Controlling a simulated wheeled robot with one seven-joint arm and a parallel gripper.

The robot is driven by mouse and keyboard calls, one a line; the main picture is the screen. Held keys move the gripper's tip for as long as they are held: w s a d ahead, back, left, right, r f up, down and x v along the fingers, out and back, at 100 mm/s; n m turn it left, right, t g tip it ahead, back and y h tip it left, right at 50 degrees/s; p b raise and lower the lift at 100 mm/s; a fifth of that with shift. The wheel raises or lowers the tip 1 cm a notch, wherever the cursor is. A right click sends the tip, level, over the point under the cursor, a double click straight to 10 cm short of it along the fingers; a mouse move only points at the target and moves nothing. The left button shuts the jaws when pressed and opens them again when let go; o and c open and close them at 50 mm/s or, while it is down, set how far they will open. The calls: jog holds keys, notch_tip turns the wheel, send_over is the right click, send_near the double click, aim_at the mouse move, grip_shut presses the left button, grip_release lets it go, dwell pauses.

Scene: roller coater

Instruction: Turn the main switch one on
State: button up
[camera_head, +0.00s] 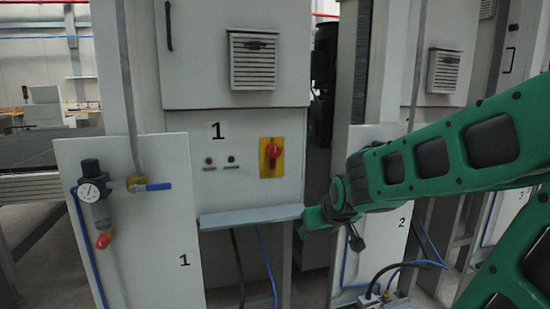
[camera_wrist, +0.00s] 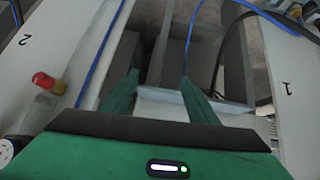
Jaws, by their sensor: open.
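My gripper (camera_head: 308,217) is below and to the right of the switch, near the right end of a grey ledge (camera_head: 250,216). In the wrist view my gripper (camera_wrist: 160,92) has its two green fingers apart, with nothing held between them. A pale ledge surface shows behind and between the fingers.
A panel with a pressure gauge (camera_head: 89,193) and a blue-handled valve (camera_head: 150,187) stands at the left. Panel 2 (camera_head: 378,240) stands behind my arm. Cables hang below the ledge. The space in front of the switch looks clear.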

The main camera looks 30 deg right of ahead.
jog(key=w+r+n+t+h, duration=0.1)
jog(key=w+r+n+t, duration=0.1)
jog(key=w+r+t, duration=0.5)
jog(key=t, duration=0.3)
send_near(275, 154)
jog(key=shift+n+h, duration=0.4)
jog(key=x, duration=0.9)
jog(key=shift+w, duration=0.3)
jog(key=shift+c, duration=0.4)
jog(key=c, duration=1)
